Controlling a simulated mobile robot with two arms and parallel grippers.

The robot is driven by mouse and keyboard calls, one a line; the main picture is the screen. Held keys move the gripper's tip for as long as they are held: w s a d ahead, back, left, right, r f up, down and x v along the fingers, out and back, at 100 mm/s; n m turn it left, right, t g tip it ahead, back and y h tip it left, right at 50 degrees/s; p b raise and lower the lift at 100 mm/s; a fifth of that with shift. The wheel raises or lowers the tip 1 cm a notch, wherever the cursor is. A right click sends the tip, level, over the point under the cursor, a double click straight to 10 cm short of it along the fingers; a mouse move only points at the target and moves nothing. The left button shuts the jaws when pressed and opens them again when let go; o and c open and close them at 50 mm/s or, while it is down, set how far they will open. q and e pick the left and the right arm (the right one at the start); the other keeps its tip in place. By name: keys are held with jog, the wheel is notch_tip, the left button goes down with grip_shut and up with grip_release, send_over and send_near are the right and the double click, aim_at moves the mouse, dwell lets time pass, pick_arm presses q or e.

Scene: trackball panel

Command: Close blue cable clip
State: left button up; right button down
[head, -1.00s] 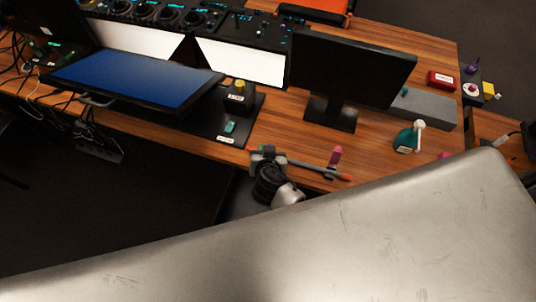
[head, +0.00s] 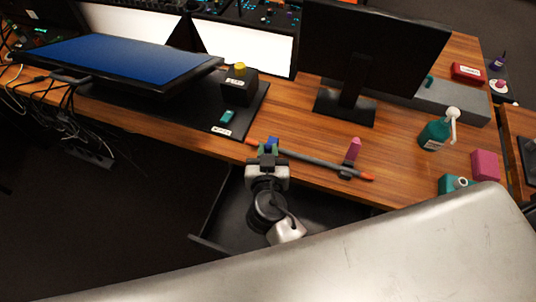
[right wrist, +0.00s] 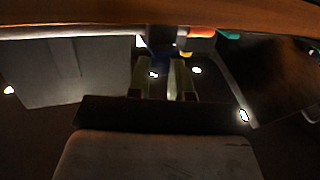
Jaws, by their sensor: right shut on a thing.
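The blue cable clip (head: 271,141) stands at the table's front edge, near the left end of a grey cable (head: 312,160) with orange ends. My right gripper (head: 268,152) reaches up to it from the front and is shut on it; the fingers hide its lower part. In the right wrist view, two greenish fingers (right wrist: 162,82) point at a dark blue patch (right wrist: 160,52), which is too dim to show whether the clip's lid is closed. A pink clip (head: 353,150) stands upright at the cable's right part. My left gripper is not in view.
An open black drawer (head: 213,232) lies below the table edge, around my right arm. A black box with a yellow button (head: 239,83) and a monitor (head: 372,55) stand behind. A green bottle (head: 434,134) and pink block (head: 485,165) are at the right.

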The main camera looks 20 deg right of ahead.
jog(key=shift+s+f, duration=0.1)
jog(key=shift+f, duration=0.2)
jog(key=c, duration=1)
grip_release()
jog(key=shift+r, duration=0.1)
jog(key=b+v, duration=0.2)
jog(key=v, duration=0.8)
jog(key=shift+s, duration=0.35)
